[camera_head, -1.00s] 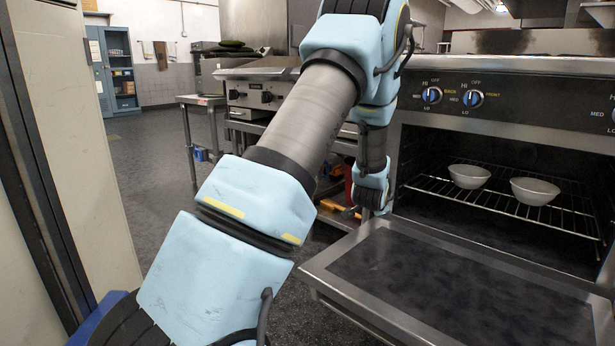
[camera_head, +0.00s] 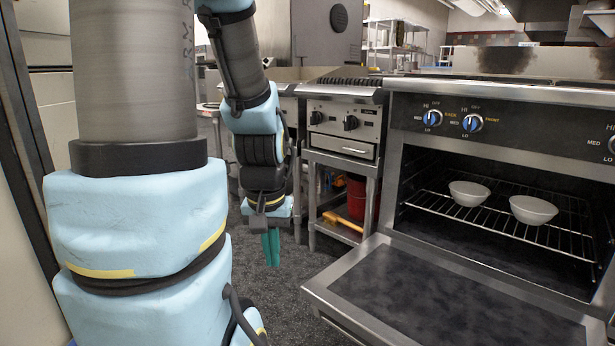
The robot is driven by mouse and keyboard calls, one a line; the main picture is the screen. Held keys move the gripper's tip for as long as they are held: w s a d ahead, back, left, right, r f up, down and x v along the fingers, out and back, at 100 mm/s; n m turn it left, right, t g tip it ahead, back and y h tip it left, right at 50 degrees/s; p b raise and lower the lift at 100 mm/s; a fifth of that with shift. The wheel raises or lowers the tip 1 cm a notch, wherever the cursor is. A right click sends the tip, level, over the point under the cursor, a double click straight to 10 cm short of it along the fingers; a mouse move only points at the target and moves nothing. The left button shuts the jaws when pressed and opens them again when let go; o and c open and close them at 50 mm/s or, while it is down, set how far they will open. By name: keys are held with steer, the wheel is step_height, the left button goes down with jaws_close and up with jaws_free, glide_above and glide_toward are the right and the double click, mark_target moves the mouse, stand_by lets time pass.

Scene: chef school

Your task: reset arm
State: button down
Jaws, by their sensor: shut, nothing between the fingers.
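My arm, light blue and grey, fills the left of the view. My gripper (camera_head: 270,248) hangs pointing down, with its two green fingers shut together and empty. It is over the dark floor, left of the open oven door (camera_head: 450,285) and apart from it.
The oven (camera_head: 480,228) is open, its door folded down. Two white bowls stand on its wire rack, one at left (camera_head: 469,193) and one at right (camera_head: 533,210). A steel stand (camera_head: 342,165) with a grill, a red bucket (camera_head: 357,198) and a yellow object (camera_head: 340,221) is behind my gripper. A cream panel (camera_head: 22,250) borders the far left.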

step_height(320, 180, up, 33)
steer(key=p, duration=3.1)
